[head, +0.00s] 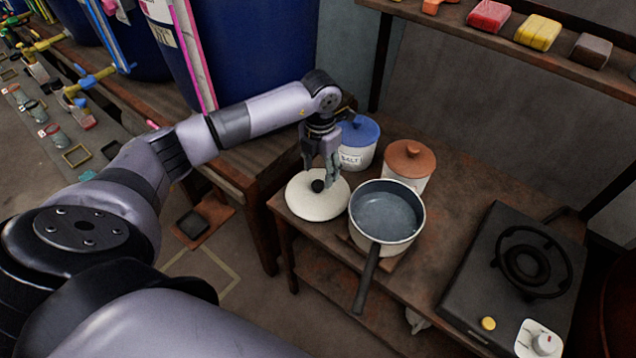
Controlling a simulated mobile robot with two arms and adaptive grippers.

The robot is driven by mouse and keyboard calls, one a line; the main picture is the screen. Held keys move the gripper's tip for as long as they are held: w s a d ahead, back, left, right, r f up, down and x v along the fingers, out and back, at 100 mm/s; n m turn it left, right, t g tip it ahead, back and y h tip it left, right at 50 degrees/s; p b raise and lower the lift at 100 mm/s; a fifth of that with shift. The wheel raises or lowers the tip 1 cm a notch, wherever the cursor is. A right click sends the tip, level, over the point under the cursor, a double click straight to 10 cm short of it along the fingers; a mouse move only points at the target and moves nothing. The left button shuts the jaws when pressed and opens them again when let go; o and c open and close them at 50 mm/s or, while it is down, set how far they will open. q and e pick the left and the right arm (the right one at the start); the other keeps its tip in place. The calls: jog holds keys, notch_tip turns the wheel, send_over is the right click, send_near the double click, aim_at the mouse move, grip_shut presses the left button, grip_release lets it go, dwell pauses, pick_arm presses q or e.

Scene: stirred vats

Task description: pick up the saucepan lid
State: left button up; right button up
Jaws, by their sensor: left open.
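The saucepan lid (316,205) is a cream disc with a black knob (318,186) at its middle. It lies at the left end of the small wooden table (440,215). My left gripper (322,175) is open and points down over the lid, its fingers close around or just behind the knob. I cannot tell whether they touch it. The saucepan (387,212) stands uncovered just right of the lid, its dark handle (367,280) pointing toward the front. My right gripper is not in view.
A salt jar (356,156) with a blue lid and a jar with a brown lid (408,163) stand behind the saucepan. A black burner (515,270) is at the right. A shelf with coloured blocks (538,33) hangs above. Blue vats (250,50) stand at the back left.

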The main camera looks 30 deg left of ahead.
aim_at(318, 183)
pick_arm(q)
jog(key=f+b, duration=0.1)
jog(key=f, duration=0.1)
jog(key=f+b, duration=0.1)
jog(key=f, duration=0.1)
jog(key=f+b, duration=0.2)
jog(key=shift+w+a+f, duration=0.15)
jog(key=shift+a+f, duration=0.15)
jog(key=shift+f, duration=0.05)
jog(key=shift+r, duration=0.1)
jog(key=shift+c, duration=0.3)
grip_shut()
